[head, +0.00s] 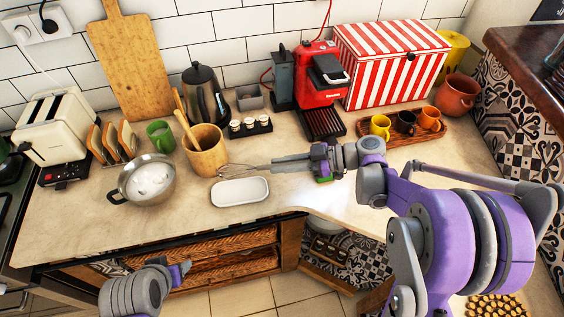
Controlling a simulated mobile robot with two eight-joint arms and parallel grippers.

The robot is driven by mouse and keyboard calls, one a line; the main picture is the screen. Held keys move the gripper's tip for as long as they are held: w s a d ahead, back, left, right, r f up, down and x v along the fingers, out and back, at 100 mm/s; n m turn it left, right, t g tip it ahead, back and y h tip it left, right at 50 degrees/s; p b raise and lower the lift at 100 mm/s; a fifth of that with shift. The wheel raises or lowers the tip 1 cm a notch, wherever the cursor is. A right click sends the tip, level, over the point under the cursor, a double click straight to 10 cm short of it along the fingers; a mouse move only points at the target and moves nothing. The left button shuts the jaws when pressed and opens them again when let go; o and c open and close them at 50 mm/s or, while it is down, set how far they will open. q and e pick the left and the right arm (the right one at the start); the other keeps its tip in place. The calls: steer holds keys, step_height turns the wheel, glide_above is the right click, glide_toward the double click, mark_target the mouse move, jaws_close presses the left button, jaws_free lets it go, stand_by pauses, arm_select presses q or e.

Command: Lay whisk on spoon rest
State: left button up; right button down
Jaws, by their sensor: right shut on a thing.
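The whisk (233,169) has a thin wire head pointing left, just behind the spoon rest in the picture and close to the wooden utensil crock. My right gripper (285,163) is shut on the whisk, coming from the right; its fingers hide much of the handle. The spoon rest (240,192) is a white, shallow, rounded rectangular dish near the counter's front edge, and it looks empty. I cannot tell exactly how high the whisk is above the counter. My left gripper (181,272) is low in front of the counter, and its jaws do not show clearly.
A wooden crock (205,155) with utensils stands behind left of the spoon rest. A metal strainer bowl (146,181) is to its left. A spice rack (249,127), red coffee machine (318,75) and tray of cups (404,137) stand behind. The counter right of the spoon rest looks clear.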

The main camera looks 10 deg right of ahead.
arm_select(q)
step_height(320, 180, down, 6)
steer(key=s+b, duration=0.1)
steer(key=b, duration=0.3)
steer(key=shift+s+b, duration=0.3)
steer(key=shift+s, duration=0.1)
arm_select(e)
steer(key=shift+f, duration=3.8)
steer(key=c, duration=0.7)
jaws_free()
arm_select(q)
steer(key=shift+f, duration=0.25)
arm_select(e)
steer(key=v, duration=1)
steer(key=shift+s+d+r, duration=0.1)
steer(key=shift+d, duration=0.3)
